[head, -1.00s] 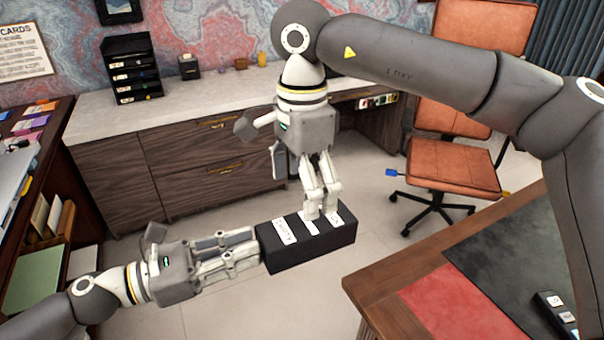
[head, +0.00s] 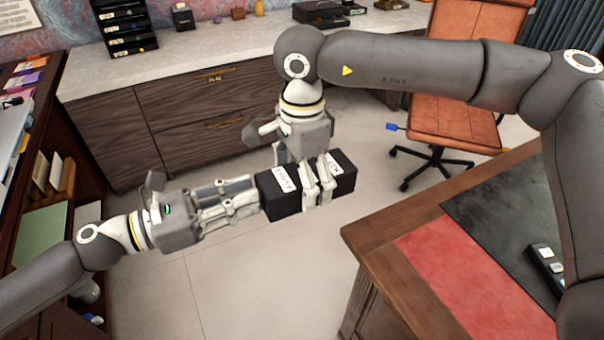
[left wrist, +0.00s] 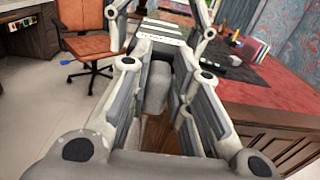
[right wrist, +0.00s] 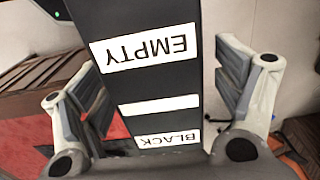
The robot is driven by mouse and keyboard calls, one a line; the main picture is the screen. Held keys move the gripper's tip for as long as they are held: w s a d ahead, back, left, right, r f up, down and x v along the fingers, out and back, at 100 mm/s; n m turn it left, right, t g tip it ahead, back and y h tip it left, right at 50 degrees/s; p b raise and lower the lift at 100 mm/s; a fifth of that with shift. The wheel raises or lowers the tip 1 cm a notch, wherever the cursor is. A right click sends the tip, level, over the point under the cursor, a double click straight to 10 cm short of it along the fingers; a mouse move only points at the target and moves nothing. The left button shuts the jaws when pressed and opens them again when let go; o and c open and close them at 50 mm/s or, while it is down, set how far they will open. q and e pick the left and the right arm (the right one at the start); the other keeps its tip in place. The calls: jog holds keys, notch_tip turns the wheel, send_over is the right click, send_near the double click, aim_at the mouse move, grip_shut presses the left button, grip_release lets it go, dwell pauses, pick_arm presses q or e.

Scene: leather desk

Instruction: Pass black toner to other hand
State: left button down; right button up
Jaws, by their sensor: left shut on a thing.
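The black toner (head: 278,208) is a long black box with white labels, held level above the floor. My left gripper (head: 252,196) is shut on its left end; it also shows ahead of the fingers in the left wrist view (left wrist: 165,31). My right gripper (head: 318,198) comes down from above over the toner's right half. In the right wrist view, the toner (right wrist: 150,86) lies between the right fingers, with labels reading EMPTY and BLACK. Gaps show between it and the spread fingers. The toner parts inside the left grip are hidden.
A wooden desk (head: 375,245) with a red and dark leather top stands at the right. An orange chair (head: 440,118) is behind it. A cabinet with a pale counter (head: 210,45) runs along the back. A shelf unit stands at the left. Open floor lies below the toner.

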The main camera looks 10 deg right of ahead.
jog(key=c, duration=1.2)
pick_arm(q)
jog(key=c, duration=1.3)
grip_release()
jog(key=shift+o, duration=0.2)
